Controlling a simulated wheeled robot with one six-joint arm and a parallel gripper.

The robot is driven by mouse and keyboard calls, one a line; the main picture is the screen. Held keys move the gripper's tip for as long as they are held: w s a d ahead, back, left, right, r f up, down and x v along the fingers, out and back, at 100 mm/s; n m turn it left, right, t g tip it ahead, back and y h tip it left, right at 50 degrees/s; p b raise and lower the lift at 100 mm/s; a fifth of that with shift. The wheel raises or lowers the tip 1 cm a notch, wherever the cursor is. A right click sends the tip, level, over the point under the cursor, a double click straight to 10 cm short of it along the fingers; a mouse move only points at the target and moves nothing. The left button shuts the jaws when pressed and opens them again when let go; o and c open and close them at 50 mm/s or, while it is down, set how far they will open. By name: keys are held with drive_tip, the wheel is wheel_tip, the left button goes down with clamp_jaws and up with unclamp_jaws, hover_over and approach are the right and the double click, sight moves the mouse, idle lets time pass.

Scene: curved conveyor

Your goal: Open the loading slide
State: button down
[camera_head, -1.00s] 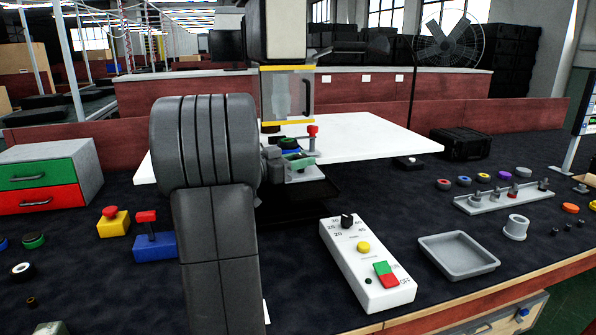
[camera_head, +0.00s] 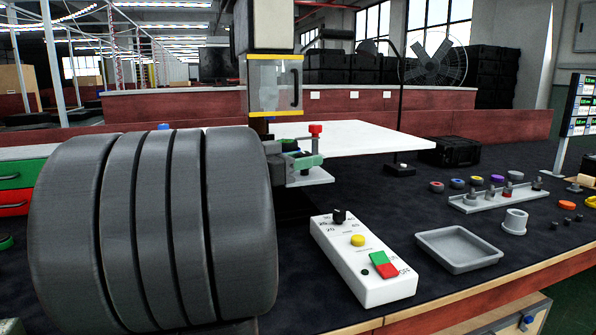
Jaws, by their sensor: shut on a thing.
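The loading slide (camera_head: 318,177) is a light grey plate under the press (camera_head: 275,85), which has a clear guard with yellow edges and a dark handle. A red-topped post (camera_head: 315,131) and dark and green parts stand on the slide. The slide sticks out to the right of the press column. My gripper (camera_head: 284,162) is at the slide's near left side and is shut on it. My large dark grey arm joint hides most of the gripper and the exact contact.
A white control box (camera_head: 340,255) with a knob and coloured buttons stands in front on the right. A grey tray (camera_head: 430,238) lies beside it. A pin rack (camera_head: 480,204) and several coloured rings lie further right. Dark bench top between them is clear.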

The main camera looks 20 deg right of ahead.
drive_tip(key=shift+s+b, duration=0.8)
drive_tip(key=shift+s, duration=0.6)
drive_tip(key=c, duration=1.1)
unclamp_jaws()
drive_tip(key=shift+o, duration=0.2)
drive_tip(key=p+v, duration=0.2)
drive_tip(key=v, duration=1.1)
drive_tip(key=shift+a, duration=0.4)
drive_tip(key=shift+d, duration=0.1)
drive_tip(key=shift+b+x, duration=0.95)
drive_tip(key=shift+x, duration=5.85)
drive_tip(key=shift+s, duration=0.1)
